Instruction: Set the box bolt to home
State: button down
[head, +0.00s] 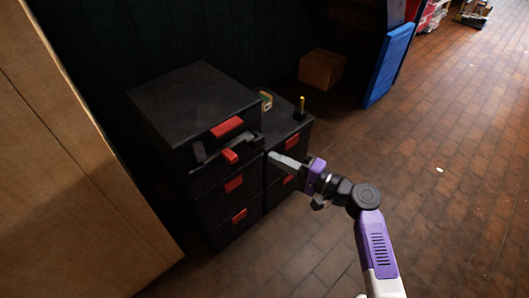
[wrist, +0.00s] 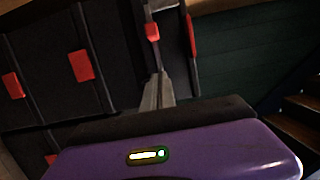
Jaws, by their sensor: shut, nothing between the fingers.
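In the wrist view, a red knob (wrist: 152,32) that looks like the bolt's lies just beyond my fingertips. My gripper (head: 271,155) is shut and empty, to the right of the knob and apart from it in the head view. Its grey fingers also show in the wrist view (wrist: 160,76). No home mark can be made out.
A lower black drawer unit (head: 290,130) with red handles stands right of the cabinet, carrying a yellow-tipped post (head: 302,104) and a small coloured object (head: 266,100). A cardboard box (head: 321,69) and a blue panel (head: 388,65) stand behind. A tan panel is at left. The brick floor at right is mostly clear.

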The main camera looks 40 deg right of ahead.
jog(key=shift+v, duration=1.3)
jog(key=shift+d, duration=0.1)
